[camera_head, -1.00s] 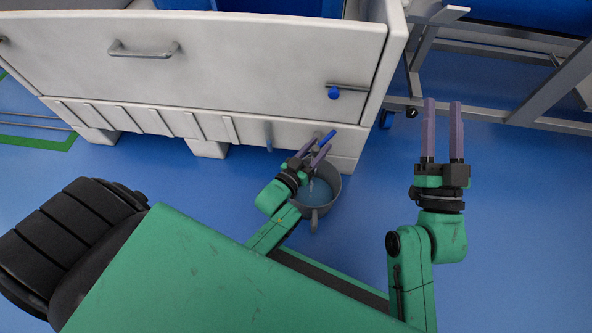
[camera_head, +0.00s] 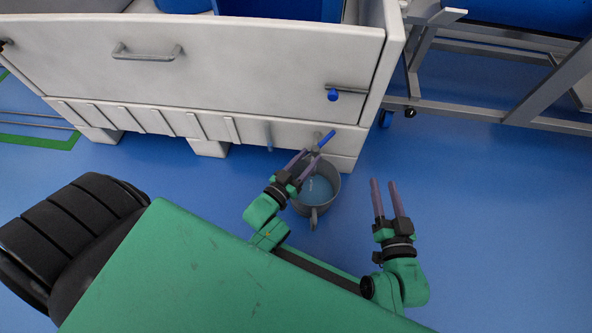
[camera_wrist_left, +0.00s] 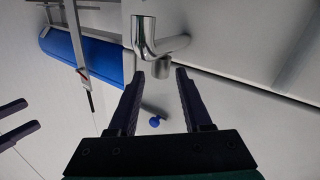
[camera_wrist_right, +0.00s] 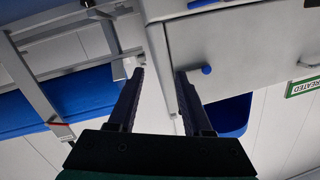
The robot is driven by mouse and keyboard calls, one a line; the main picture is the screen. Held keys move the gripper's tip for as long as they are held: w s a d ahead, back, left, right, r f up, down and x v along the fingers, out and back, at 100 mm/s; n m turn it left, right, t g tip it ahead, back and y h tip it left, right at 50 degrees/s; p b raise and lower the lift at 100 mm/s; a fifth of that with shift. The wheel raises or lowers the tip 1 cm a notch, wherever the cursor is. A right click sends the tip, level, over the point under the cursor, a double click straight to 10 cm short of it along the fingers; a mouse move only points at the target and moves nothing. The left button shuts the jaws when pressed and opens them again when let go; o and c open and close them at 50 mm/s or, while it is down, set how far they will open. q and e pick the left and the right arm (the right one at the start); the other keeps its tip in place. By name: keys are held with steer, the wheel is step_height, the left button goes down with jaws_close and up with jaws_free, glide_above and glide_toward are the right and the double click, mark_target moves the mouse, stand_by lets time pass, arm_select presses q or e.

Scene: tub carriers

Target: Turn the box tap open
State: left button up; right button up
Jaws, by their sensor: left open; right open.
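The white box (camera_head: 235,60) stands at the back. A tap lever with a blue handle (camera_head: 326,139) shows low at its right end, above a grey bucket (camera_head: 334,190) with liquid in it. My left gripper (camera_head: 312,156) is open and empty, its fingertips just short of the blue handle and over the bucket. In the left wrist view a bent chrome pipe (camera_wrist_left: 145,38) lies ahead of the open fingers; I cannot tell the lever there. My right gripper (camera_head: 383,182) is open and empty, right of the bucket, over the floor.
A grey bar with a blue knob (camera_head: 332,95) sits higher on the box front. A handle (camera_head: 147,55) is at its left. A grey metal frame (camera_head: 545,85) stands at the right. The blue floor at the right is clear.

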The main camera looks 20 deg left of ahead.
arm_select(q)
steer(key=shift+p+v, duration=0.35)
steer(key=shift+v, duration=0.85)
steer(key=p+v, duration=0.1)
steer(key=v, duration=0.2)
arm_select(e)
steer(key=s+f+g, duration=0.3)
steer(key=s+f, duration=0.4)
steer(key=shift+a+h, duration=0.15)
steer(key=shift+h, duration=0.15)
